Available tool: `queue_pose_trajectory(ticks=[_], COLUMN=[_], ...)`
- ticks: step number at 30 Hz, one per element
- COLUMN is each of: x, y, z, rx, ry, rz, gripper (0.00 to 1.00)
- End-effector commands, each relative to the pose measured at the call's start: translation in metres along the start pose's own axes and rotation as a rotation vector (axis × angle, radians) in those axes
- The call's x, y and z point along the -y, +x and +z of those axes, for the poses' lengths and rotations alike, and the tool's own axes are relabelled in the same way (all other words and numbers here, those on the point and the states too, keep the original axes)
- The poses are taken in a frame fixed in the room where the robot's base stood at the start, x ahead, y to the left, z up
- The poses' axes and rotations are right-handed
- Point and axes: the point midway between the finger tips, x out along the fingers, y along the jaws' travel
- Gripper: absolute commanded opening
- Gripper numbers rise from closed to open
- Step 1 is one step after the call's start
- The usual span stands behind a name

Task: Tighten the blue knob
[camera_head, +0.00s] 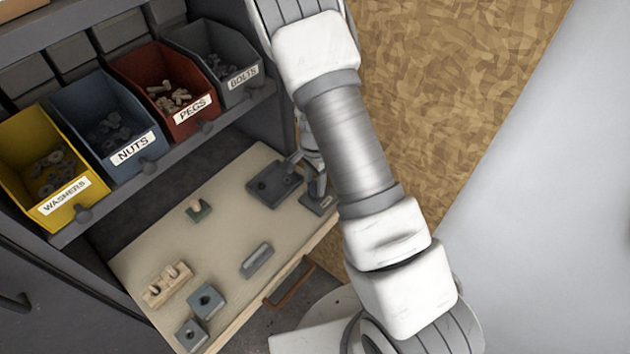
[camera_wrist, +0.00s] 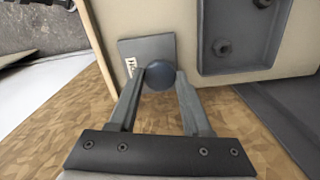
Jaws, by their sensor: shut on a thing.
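The blue knob (camera_wrist: 159,74) shows in the wrist view as a dark round disc in front of a grey plate (camera_wrist: 146,47) with a white label. My gripper (camera_wrist: 160,84) is shut on the knob, one finger at each side of it. The labelled plate also shows in the head view (camera_head: 320,206), at the right end of the bench top. My arm covers much of that area, and I cannot make out the knob clearly there. The knob's turn angle cannot be told.
A dark tray (camera_head: 262,193) lies close to the plate; the wrist view shows nuts in it. Labelled bins, including a red one (camera_head: 150,62), stand behind.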

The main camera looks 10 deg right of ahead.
Motion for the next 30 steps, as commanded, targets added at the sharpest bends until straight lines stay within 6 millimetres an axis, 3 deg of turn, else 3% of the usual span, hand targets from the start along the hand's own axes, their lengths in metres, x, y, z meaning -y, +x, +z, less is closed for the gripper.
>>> queue_pose_trajectory(ticks=[14,15,19,30], x=[0.0025,0.0025,0.0018,0.0010], y=[-0.0028,-0.0028,-0.0020,-0.0059], z=[-0.0010,-0.0010,-0.0007,-0.0003], rx=[-0.002,-0.002,-0.002,-0.001], ry=[0.013,0.013,0.012,0.011], rz=[-0.007,-0.007,-0.005,-0.003], gripper=[0.00,0.56,0.79,0.79])
